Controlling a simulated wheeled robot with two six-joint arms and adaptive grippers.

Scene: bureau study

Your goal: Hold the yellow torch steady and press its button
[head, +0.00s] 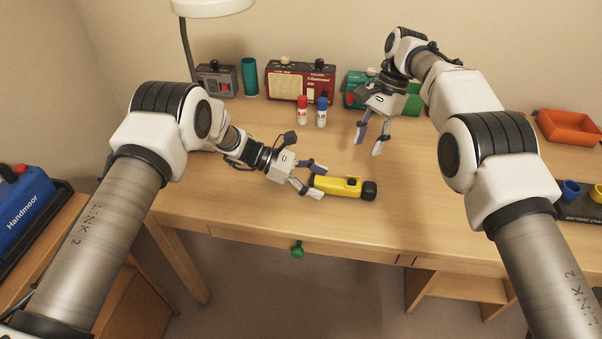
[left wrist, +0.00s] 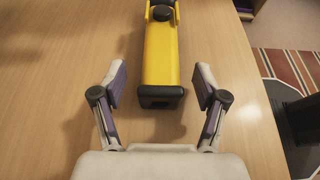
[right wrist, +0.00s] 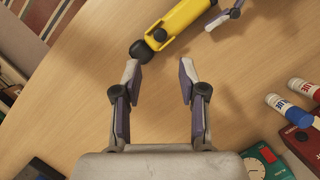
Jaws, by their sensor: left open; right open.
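The yellow torch (head: 335,185) lies on its side on the desk, its black head (head: 369,190) to the right. A dark round button (right wrist: 160,34) shows on its body in the right wrist view. My left gripper (head: 319,181) is open at the torch's tail end. In the left wrist view the torch's tail (left wrist: 161,90) lies between and just beyond the open fingers, apart from them. My right gripper (head: 369,143) is open and empty above the desk, behind and right of the torch. The torch also shows at the top of the right wrist view (right wrist: 182,20).
A teal cylinder (head: 249,77) stands at the back left. An orange tray (head: 568,127) sits at the right. The desk's front middle is clear.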

